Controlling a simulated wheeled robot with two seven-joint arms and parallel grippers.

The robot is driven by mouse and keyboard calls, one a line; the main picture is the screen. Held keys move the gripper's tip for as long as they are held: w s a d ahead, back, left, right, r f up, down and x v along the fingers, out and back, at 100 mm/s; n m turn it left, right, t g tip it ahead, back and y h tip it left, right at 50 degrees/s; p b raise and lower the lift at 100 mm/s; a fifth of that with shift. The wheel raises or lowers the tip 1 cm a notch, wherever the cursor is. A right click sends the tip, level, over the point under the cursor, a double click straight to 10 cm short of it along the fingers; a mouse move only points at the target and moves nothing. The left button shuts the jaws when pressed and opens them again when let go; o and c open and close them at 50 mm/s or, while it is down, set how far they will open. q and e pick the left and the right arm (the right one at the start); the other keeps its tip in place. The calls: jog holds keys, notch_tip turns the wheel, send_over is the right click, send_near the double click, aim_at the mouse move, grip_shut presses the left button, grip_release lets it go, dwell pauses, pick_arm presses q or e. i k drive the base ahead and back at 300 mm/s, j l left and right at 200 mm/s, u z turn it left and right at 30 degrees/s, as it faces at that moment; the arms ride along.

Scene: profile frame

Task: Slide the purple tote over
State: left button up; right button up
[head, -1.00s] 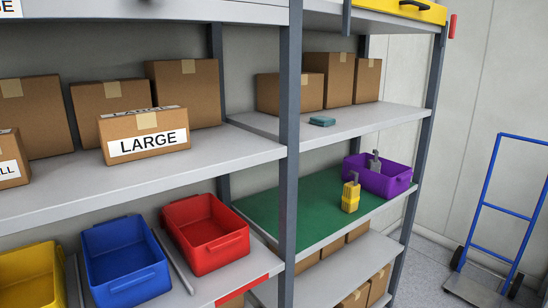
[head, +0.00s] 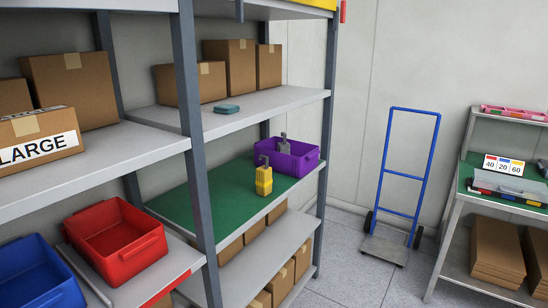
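The purple tote (head: 300,162) stands upright at the right end of the green-covered shelf (head: 180,208), close to the right rack post. A grey object (head: 284,145) sticks up out of it at its left part. A yellow object with a grey top (head: 263,180) stands on the green surface in front of the tote and to its left. Neither of my grippers shows in the head view.
A teal item (head: 227,109) lies on the shelf above, with cardboard boxes (head: 228,65) behind it. Red (head: 116,240) and blue totes are at lower left. A blue hand truck (head: 400,190) and workbench (head: 480,205) stand right, with open floor between.

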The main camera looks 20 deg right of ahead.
aim_at(303, 159)
jog(key=i+l, duration=0.2)
jog(key=l, duration=0.2)
jog(key=i+l+u, duration=0.15)
jog(key=l, duration=0.25)
jog(key=i+l, duration=0.3)
jog(key=l, duration=0.15)
jog(key=i+l+u, duration=0.15)
jog(key=l, duration=0.25)
jog(key=i+l, duration=0.2)
jog(key=l, duration=0.25)
jog(key=i+l+u, duration=0.15)
jog(key=l, duration=0.3)
jog(key=i+l, duration=0.2)
jog(key=l, duration=0.25)
jog(key=i+l+u, duration=0.15)
jog(key=l, duration=0.35)
